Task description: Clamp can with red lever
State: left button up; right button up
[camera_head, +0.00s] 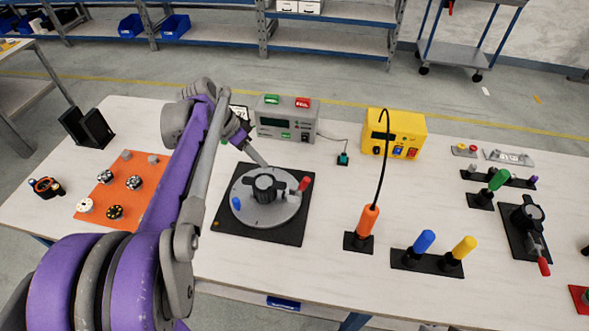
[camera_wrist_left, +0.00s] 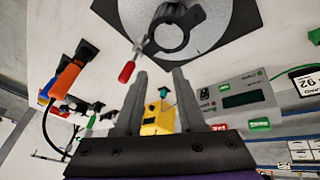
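A grey round plate (camera_head: 284,210) on a black square base (camera_head: 229,226) carries a black clamp (camera_head: 266,186) with a red lever (camera_head: 304,184) on its right. In the left wrist view the clamp's black ring (camera_wrist_left: 172,52) and the red lever (camera_wrist_left: 127,72) show beyond my fingers. I cannot tell whether a can sits in the ring. My left gripper (camera_head: 259,158) is just behind the clamp; in the left wrist view (camera_wrist_left: 160,75) its two fingers are apart with nothing between them. The lever lies outside the fingers, apart from them. My right gripper is out of view.
A second black clamp with a red lever (camera_head: 543,266) is at right. A grey instrument box (camera_head: 286,122) and yellow box (camera_head: 393,134) stand behind. Several small round parts lie on an orange mat (camera_head: 112,166). An orange-handled tool (camera_head: 367,220) stands upright. Blue and yellow handles (camera_head: 424,242) stand at front.

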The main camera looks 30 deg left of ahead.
aim_at(302, 188)
pick_arm(q)
jog(key=shift+n+h, duration=0.5)
jog(key=shift+h, duration=0.1)
jog(key=w+r+p, duration=0.2)
jog(key=r, duration=0.1)
jog(key=shift+w+d+r, duration=0.1)
jog(key=shift+d+r, duration=0.05)
jog(key=shift+r, duration=0.05)
jog(key=c, duration=0.4)
jog(key=shift+w+d+r+p, duration=0.1)
jog(key=shift+w+r+p, duration=0.15)
jog(key=shift+r+p, duration=0.05)
grip_shut()
jog(key=shift+f, duration=0.1)
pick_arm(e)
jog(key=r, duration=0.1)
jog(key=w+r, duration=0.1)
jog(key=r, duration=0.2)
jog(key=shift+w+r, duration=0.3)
pick_arm(q)
jog(key=shift+s, duration=0.2)
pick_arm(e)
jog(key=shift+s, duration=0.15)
